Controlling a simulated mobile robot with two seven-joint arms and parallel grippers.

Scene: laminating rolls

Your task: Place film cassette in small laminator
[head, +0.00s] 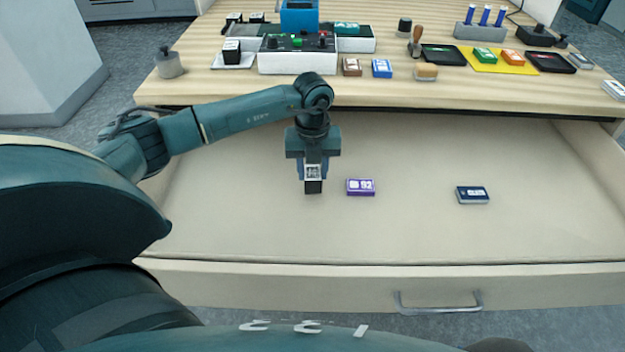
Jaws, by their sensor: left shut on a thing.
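My left gripper (313,172) points down over the open drawer, left of its middle. It is shut on a small black block (314,187) with a patterned white label, which looks like the film cassette. I cannot tell whether the block touches the drawer floor. A white device with a dark control top (297,62) and a blue upright unit (299,16) stand on the table behind; I cannot tell for sure which is the small laminator. My right gripper is not in view.
The open drawer (250,225) holds a purple box (361,187) just right of my gripper and a dark blue box (472,195) farther right. The wooden table (210,88) carries a metal weight (169,63), a yellow mat (490,66) and several small boxes.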

